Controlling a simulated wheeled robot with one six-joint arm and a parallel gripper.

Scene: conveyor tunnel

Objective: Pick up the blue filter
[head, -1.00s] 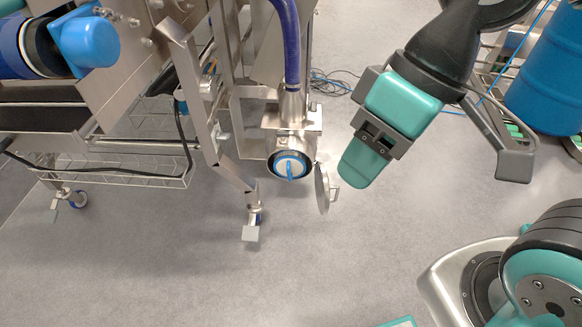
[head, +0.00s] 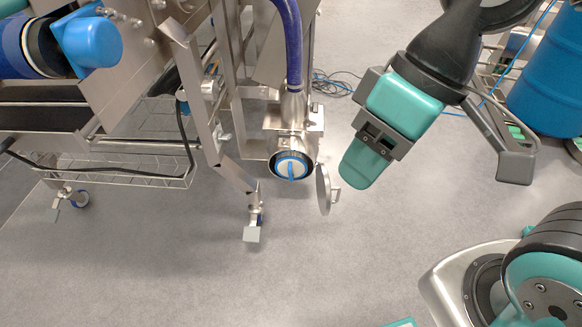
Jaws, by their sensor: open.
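The blue filter (head: 291,166) sits in the round mouth of a metal pipe housing in the middle of the head view. Its face is round with a blue rim and a blue handle bar across it. A small round metal cover (head: 323,190) stands swung open just right of the mouth. My gripper (head: 436,165) is to the right of the filter, apart from it.
The steel conveyor frame (head: 218,130) and a wire tray (head: 130,180) fill the left. A blue hose (head: 292,45) runs down to the housing. A blue barrel (head: 548,85) and a rack stand at the upper right. The grey floor (head: 300,275) in front is clear.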

